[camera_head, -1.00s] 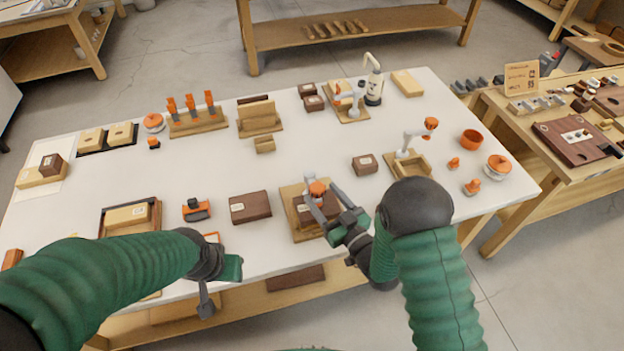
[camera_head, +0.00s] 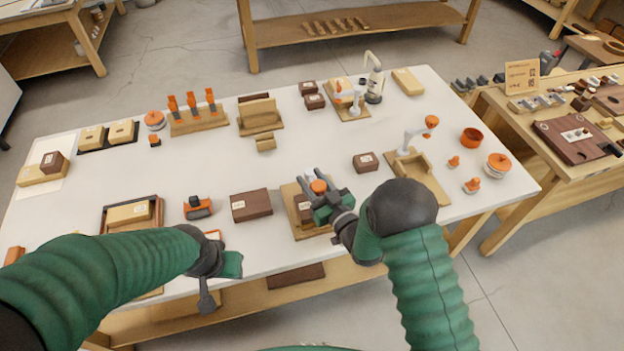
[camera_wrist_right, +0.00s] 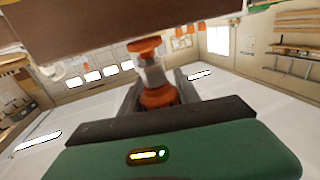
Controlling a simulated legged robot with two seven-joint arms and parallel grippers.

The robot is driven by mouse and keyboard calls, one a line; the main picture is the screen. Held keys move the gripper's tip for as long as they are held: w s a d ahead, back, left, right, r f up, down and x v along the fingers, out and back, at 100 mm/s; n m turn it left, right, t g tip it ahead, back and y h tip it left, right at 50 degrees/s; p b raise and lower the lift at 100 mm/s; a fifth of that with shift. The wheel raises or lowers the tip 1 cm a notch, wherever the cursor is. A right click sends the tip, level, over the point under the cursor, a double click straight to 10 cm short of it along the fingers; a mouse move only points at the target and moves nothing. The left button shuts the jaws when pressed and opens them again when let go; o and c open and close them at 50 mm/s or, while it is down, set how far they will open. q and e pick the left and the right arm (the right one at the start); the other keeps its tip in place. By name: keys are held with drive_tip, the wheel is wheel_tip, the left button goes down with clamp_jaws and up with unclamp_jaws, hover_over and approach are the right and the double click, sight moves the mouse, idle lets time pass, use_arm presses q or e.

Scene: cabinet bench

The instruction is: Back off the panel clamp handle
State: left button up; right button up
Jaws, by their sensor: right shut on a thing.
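The panel clamp stands on a light wooden board (camera_head: 288,200) at the front middle of the table, with a dark brown block (camera_head: 302,205) in it. My right gripper (camera_head: 319,184) is shut on the clamp's orange handle (camera_head: 318,186). In the right wrist view the orange handle (camera_wrist_right: 158,97) sits between the two fingers, with a grey shaft and a second orange part beyond it. A dark wooden panel (camera_wrist_right: 80,25) fills the top of that view. My left gripper (camera_head: 207,300) hangs at the front edge of the table, away from the clamp; its finger gap is not clear.
A brown box (camera_head: 251,205) lies left of the clamp board, and a smaller brown box (camera_head: 365,162) behind it to the right. Another clamp fixture (camera_head: 415,170) stands further right.

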clamp_jaws()
drive_tip(key=shift+w+d+f+m+t+h+b, duration=0.1)
drive_tip(key=shift+m+t+h+b, duration=0.3)
drive_tip(key=shift+m+h, duration=0.25)
drive_tip(key=shift+w+d+m+t+h+b, duration=0.1)
drive_tip(key=shift+m+t+h+b, duration=0.35)
drive_tip(key=shift+h, duration=0.4)
drive_tip(key=shift+d+m+t+h+b, duration=0.2)
drive_tip(key=shift+m+h, duration=0.2)
drive_tip(key=shift+h, duration=0.2)
drive_tip(key=shift+d+m+t+h+b, duration=0.15)
drive_tip(key=shift+m+h, duration=0.25)
drive_tip(key=shift+h, duration=0.2)
drive_tip(key=shift+a+r, duration=0.1)
drive_tip(key=shift+r, duration=0.1)
drive_tip(key=o, duration=1.1)
unclamp_jaws()
drive_tip(key=shift+f, duration=0.1)
